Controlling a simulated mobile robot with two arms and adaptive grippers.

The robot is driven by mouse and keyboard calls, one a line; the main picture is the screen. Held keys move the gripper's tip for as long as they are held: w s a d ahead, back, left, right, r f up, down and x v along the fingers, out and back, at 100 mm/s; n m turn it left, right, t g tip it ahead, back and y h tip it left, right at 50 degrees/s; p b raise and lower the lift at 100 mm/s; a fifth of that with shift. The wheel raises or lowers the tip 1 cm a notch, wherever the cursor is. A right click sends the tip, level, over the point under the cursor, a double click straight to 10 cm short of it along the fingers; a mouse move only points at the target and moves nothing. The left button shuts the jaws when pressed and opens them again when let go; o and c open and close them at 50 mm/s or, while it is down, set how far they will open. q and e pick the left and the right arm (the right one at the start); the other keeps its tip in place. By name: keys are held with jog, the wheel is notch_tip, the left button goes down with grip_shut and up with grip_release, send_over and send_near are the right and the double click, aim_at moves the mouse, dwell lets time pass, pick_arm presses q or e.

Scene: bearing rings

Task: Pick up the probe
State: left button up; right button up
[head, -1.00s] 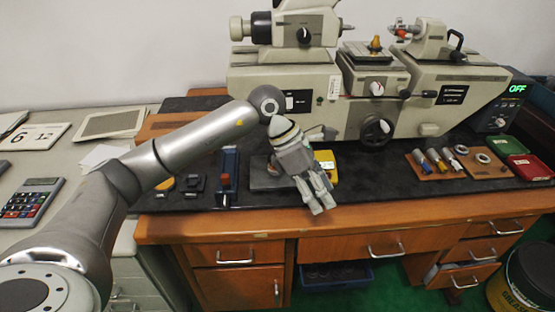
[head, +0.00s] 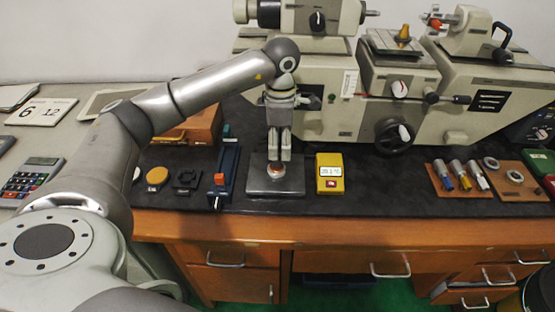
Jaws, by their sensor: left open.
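My left gripper (head: 279,157) points straight down over a flat grey metal plate (head: 262,188) on the dark bench mat. Its two fingers are open, just above a small round orange-topped piece (head: 276,171) on the plate. I cannot tell whether they touch it. None of the pieces is clearly identifiable as the probe; this small piece may be it. A yellow box with a display (head: 330,174) stands just right of the plate. My right gripper is not in view.
A large grey measuring machine (head: 345,110) rises behind. A wooden board (head: 439,184) with several coloured-ended cylinders lies at the right. The mat between the yellow box and this board is clear.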

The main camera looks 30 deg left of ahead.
aim_at(277, 162)
pick_arm(q)
jog(key=shift+f, duration=0.5)
jog(key=shift+w+f, duration=0.15)
jog(key=shift+f, duration=0.15)
jog(key=f+p, duration=0.1)
jog(key=f, duration=0.1)
jog(key=a+f, duration=0.1)
jog(key=f, duration=0.1)
jog(key=shift+f+p, duration=0.2)
jog(key=shift+p, duration=0.2)
jog(key=shift+w+f, duration=0.1)
jog(key=shift+f, duration=0.15)
jog(key=c, duration=0.8)
grip_shut()
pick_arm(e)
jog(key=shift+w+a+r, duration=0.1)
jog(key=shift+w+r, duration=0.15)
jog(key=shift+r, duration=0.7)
